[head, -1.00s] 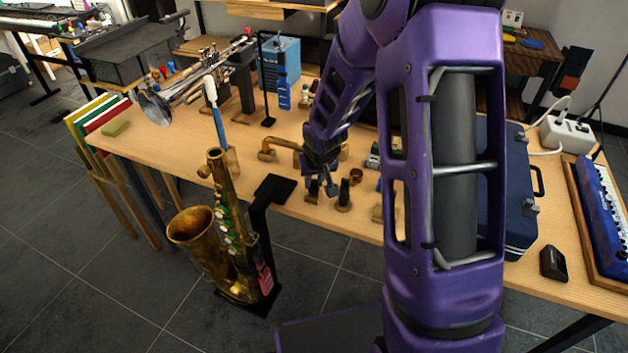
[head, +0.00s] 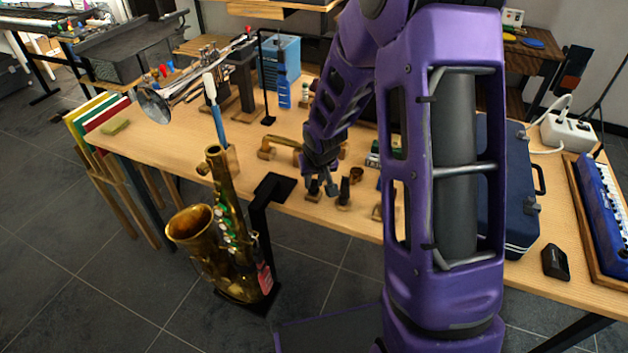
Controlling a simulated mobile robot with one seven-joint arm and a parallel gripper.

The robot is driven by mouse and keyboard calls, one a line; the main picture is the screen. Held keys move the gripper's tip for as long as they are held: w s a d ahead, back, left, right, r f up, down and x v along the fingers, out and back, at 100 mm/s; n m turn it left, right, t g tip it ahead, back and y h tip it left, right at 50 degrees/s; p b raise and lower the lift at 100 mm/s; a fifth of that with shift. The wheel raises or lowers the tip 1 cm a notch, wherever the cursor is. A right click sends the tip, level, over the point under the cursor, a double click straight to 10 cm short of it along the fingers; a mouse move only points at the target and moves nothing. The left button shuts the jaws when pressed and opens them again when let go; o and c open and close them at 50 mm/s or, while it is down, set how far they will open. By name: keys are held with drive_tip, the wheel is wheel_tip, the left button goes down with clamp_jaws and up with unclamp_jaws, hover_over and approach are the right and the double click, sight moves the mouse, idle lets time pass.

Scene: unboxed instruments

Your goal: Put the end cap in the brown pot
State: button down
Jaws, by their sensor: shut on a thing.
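My gripper (head: 322,186) is low over the front part of the wooden table, seen small and partly from behind my own wrist. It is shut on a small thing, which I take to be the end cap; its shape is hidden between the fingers. A small brown pot (head: 356,175) stands on the table just right of and slightly behind the gripper, partly beside my arm. The gripper is apart from the pot.
Black upright pieces on wooden bases, one a mouthpiece-like piece (head: 344,190), stand close to the gripper. A brass neck (head: 283,143) lies behind it. A saxophone (head: 228,230) stands in front of the table. A blue case (head: 507,190) is at right.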

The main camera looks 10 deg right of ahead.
drive_tip(key=shift+f+b, duration=0.6)
idle(0.5)
idle(0.4)
drive_tip(key=c, duration=0.7)
unclamp_jaws()
drive_tip(key=shift+o, duration=0.2)
drive_tip(key=shift+r, duration=0.15)
drive_tip(key=p+v, duration=0.5)
drive_tip(key=v, duration=1.2)
drive_tip(key=shift+s, duration=0.15)
